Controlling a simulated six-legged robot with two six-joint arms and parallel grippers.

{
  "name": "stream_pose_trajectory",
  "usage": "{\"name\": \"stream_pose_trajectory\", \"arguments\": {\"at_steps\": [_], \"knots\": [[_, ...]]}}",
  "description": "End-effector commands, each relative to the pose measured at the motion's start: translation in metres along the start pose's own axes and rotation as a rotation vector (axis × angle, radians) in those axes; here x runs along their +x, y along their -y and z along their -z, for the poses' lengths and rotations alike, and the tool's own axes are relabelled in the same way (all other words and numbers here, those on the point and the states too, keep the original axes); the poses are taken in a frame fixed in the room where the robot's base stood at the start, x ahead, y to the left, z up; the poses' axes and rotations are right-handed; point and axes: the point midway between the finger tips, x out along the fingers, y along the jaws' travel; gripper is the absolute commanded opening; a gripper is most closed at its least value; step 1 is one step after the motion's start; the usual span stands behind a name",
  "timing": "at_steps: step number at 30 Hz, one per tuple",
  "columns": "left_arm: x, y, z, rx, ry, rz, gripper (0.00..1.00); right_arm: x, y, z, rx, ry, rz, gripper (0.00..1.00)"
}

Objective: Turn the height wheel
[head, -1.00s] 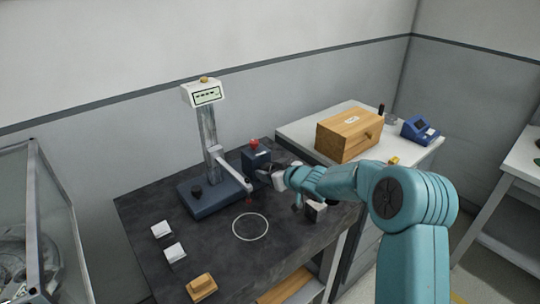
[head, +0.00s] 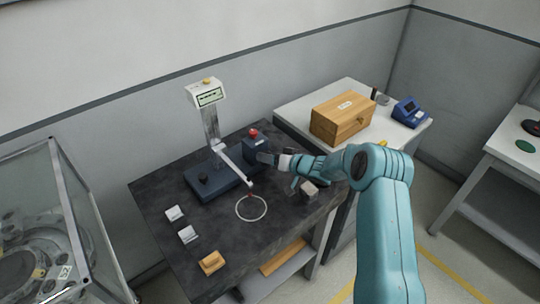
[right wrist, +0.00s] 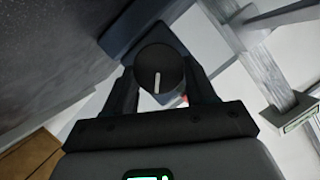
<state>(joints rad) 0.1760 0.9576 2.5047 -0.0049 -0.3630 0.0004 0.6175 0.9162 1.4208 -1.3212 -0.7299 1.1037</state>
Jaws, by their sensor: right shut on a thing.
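The height wheel (right wrist: 160,68) is a dark round knob with a white mark on its face. In the right wrist view it sits between the two dark fingers of my right gripper (right wrist: 162,85), which is shut on it. In the head view my right gripper (head: 267,158) reaches the right side of a dark blue block (head: 254,148) with a red button on top; the wheel is hidden there. The gauge stand (head: 212,130) has a grey column, a white display head (head: 207,94) and a slanted arm. The display's figures are too small to read. My left gripper is not in view.
On the dark table (head: 190,275) lie two white blocks (head: 188,235), a wooden block (head: 211,262) and a white ring (head: 251,207). A small pale block (head: 309,190) lies close under my right arm. A wooden box (head: 340,120) and a blue device (head: 410,112) stand on the white cabinet.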

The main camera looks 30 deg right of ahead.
Motion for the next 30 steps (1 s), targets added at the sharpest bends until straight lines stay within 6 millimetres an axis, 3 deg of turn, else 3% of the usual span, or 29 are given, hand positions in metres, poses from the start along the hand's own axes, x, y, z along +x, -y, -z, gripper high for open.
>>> {"name": "stream_pose_trajectory", "arguments": {"at_steps": [14,15,17,26,30], "knots": [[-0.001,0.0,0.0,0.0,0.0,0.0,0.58,0.001,0.001,0.0,0.013,0.0,0.007,0.25],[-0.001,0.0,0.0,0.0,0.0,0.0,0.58,0.001,0.001,0.0,0.013,0.0,0.007,0.59],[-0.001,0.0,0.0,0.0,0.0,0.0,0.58,0.001,0.001,0.0,0.013,0.0,0.007,0.78],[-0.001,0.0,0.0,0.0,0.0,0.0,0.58,0.0,0.0,0.0,0.013,0.0,0.006,0.81],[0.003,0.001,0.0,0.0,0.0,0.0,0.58,-0.012,-0.002,0.0,0.013,-0.001,0.003,0.81]]}}
